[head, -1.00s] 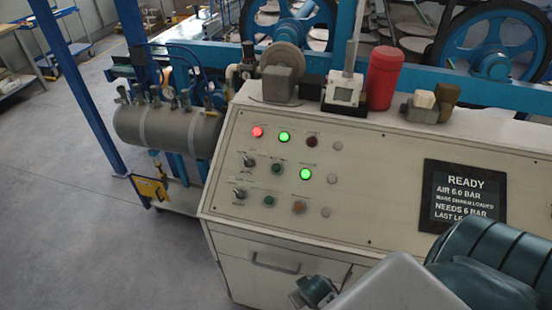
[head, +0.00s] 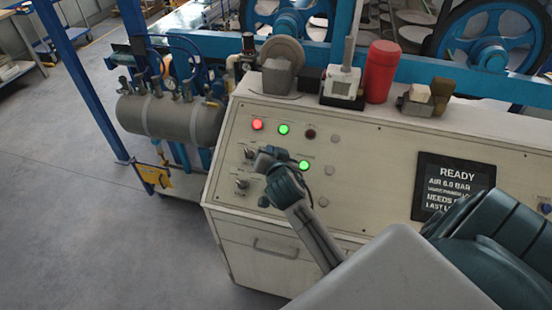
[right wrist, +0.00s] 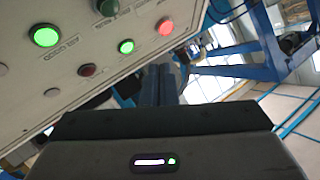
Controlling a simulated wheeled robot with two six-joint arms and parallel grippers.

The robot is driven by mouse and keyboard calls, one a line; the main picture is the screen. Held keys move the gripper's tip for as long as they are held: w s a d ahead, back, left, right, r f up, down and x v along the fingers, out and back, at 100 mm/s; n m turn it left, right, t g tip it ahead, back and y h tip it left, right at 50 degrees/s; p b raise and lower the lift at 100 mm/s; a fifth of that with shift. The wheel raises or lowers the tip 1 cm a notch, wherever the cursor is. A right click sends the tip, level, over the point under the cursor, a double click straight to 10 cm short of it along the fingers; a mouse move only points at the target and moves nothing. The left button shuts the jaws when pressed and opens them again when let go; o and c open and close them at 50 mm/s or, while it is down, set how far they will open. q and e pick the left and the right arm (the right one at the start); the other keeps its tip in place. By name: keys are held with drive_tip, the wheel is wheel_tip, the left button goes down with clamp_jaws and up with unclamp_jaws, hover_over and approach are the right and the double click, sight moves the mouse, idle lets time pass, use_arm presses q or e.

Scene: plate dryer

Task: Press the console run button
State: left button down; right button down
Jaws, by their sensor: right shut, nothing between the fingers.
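The cream console panel (head: 240,200) carries rows of buttons and switches. The top row has a lit red button (head: 257,124), a lit green button (head: 283,129) and a dark red button (head: 310,134). A second lit green button (head: 304,165) sits lower and shows in the right wrist view (right wrist: 46,36). An unlit green button (right wrist: 108,7) shows there too. I cannot read the labels, so I cannot tell which is run. My right gripper (head: 267,156) is shut and empty in front of the panel's left part, hiding some lower buttons. Contact is unclear. My left gripper is not in view.
A dark screen (head: 452,188) reads READY and AIR 6.0 BAR. A red cylinder (head: 380,71) and a white gauge box (head: 342,85) stand on the console top. A grey tank (head: 175,118) lies left of the console. Open floor is at the left.

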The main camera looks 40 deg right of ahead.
drive_tip(key=d+f+b, duration=0.1)
drive_tip(key=f+b, duration=0.1)
drive_tip(key=w+f+b, duration=0.1)
drive_tip(key=f, duration=0.1)
drive_tip(key=w+d+f+b, duration=0.1)
drive_tip(key=f+b, duration=0.1)
drive_tip(key=shift+w+d+f+b, duration=0.2)
drive_tip(key=shift+d+f+b, duration=0.1)
drive_tip(key=shift+d, duration=0.05)
drive_tip(key=shift+w+d+f+b, duration=0.3)
drive_tip(key=shift+f+b, duration=0.15)
drive_tip(key=shift+f, duration=0.15)
idle(1.6)
drive_tip(key=shift+w+d+f, duration=0.1)
drive_tip(key=shift+d+f, duration=0.1)
drive_tip(key=shift+f, duration=0.15)
drive_tip(key=shift+w+d+f+b, duration=0.15)
drive_tip(key=shift+f+b, duration=0.25)
drive_tip(key=shift+b, duration=0.2)
idle(0.5)
drive_tip(key=shift+r, duration=0.1)
drive_tip(key=shift+s+a+r+p, duration=0.3)
drive_tip(key=shift+a+r+p, duration=0.05)
drive_tip(key=shift+r+p, duration=0.35)
